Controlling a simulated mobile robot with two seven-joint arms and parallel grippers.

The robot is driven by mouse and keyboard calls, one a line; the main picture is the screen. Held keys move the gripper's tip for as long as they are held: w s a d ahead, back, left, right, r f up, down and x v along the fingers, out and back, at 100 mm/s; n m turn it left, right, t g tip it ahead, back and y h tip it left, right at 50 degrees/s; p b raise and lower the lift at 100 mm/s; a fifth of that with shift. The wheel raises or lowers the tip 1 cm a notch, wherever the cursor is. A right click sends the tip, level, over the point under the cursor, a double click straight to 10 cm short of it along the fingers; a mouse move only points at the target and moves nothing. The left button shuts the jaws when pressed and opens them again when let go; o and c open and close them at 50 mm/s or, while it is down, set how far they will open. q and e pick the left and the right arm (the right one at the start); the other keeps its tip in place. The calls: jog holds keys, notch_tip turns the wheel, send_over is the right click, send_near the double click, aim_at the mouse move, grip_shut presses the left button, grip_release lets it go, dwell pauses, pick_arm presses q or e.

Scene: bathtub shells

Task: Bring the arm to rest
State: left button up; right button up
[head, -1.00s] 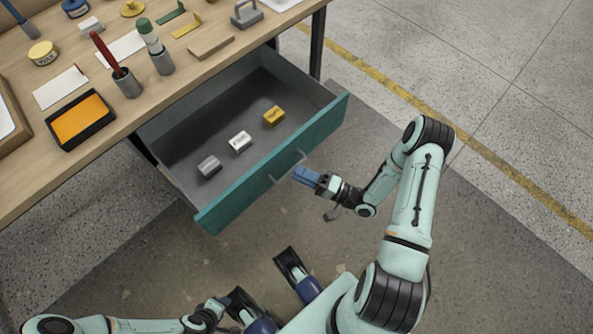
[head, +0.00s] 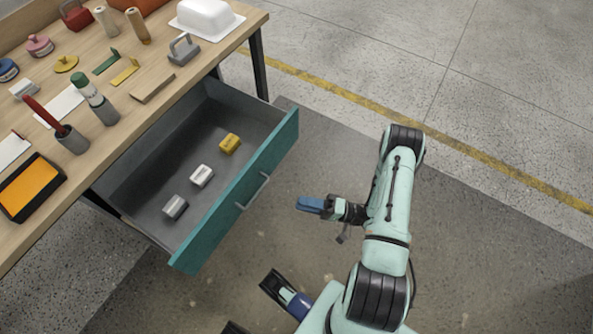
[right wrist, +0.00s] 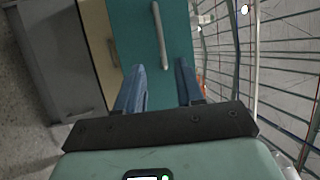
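My right arm (head: 397,200) comes in from the lower right of the head view. Its right gripper (head: 303,204) is in the air to the right of the open drawer's handle (head: 252,191), clear of it. In the right wrist view the gripper (right wrist: 159,64) has its two blue fingers apart, with nothing held between them. The handle (right wrist: 158,30) and the teal drawer front (right wrist: 130,30) show beyond the fingers.
The drawer (head: 240,190) is pulled out of the wooden workbench (head: 130,115). A grey, a white and a yellow block (head: 230,144) lie in it. Stamps, pads and a white covered dish (head: 207,18) stand on top.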

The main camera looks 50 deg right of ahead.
jog(key=w+a+f+n+g+h+p, duration=0.3)
jog(key=w+a+f+g+h+p, duration=0.1)
jog(key=w+a+g+p, duration=0.45)
pick_arm(q)
jog(key=s+d+r+g+p, duration=0.2)
jog(key=r+p, duration=0.5)
jog(key=r, duration=0.8)
jog(key=shift+s+r+h, duration=0.3)
jog(key=shift+s+r, duration=0.1)
jog(key=shift+s, duration=0.25)
pick_arm(e)
jog(key=s+a+r+n+g, duration=0.2)
jog(key=s+a+g, duration=0.3)
jog(key=s+a, duration=0.1)
jog(key=s+a+r+n+g+h, duration=0.1)
jog(key=s+a+r+n+g, duration=0.1)
jog(key=s+a+g, duration=0.3)
jog(key=s+a+r, duration=0.1)
jog(key=s, duration=0.3)
jog(key=shift+s+n, duration=0.15)
jog(key=shift+n, duration=0.25)
